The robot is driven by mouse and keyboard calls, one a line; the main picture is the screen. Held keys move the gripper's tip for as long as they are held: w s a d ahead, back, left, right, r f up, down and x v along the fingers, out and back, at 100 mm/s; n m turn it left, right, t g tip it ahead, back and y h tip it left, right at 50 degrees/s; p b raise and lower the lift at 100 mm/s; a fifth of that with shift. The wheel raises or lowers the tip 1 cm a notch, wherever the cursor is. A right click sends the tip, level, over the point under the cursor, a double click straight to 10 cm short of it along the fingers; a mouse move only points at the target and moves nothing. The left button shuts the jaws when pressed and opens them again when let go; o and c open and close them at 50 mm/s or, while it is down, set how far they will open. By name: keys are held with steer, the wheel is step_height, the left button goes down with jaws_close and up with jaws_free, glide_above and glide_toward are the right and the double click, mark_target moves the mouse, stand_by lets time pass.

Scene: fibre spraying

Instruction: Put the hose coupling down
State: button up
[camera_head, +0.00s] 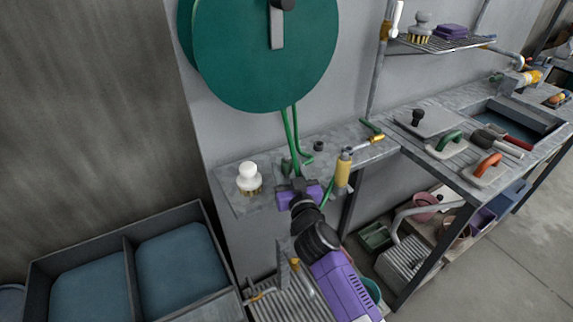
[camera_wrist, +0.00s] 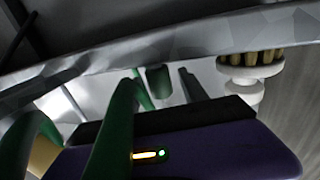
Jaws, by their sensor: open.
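A green hose (camera_head: 287,135) hangs from the reel and runs down to the worktop just behind my gripper (camera_head: 297,186). In the wrist view, green hose (camera_wrist: 118,115) crosses in front of my gripper's purple body. A short dark green cylinder (camera_wrist: 157,80) shows beyond it; I cannot tell whether it is the coupling. My gripper is open at the worktop's front edge, its fingertips partly hidden. A yellow sleeve (camera_head: 343,170) with a green hose beside it stands at the edge, right of my gripper. A brass-and-green fitting (camera_head: 376,139) lies farther right.
A white-knobbed brush (camera_head: 249,178) stands left of my gripper; it also shows in the wrist view (camera_wrist: 250,72). A small dark ring (camera_head: 318,146) sits on the worktop (camera_head: 345,138). The green reel (camera_head: 265,55) hangs above. A blue-lined double basin (camera_head: 180,265) stands lower left.

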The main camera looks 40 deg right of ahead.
steer(key=s+a+r+n+y, duration=0.1)
steer(key=s+a+n+y, duration=0.1)
steer(key=s+a, duration=0.6)
steer(key=s+a+n+y, duration=0.2)
steer(key=s+a, duration=0.6)
steer(key=s, duration=1)
steer(key=s+a+r+n+y, duration=0.1)
steer(key=s+a+y, duration=0.4)
steer(key=s, duration=0.8)
steer(key=a+n, duration=0.1)
steer(key=a, duration=0.2)
steer(key=shift+s+a+r+g+p, duration=0.2)
steer(key=shift+r+g+p, duration=0.1)
steer(key=shift+r+p, duration=0.05)
steer(key=shift+c, duration=0.4)
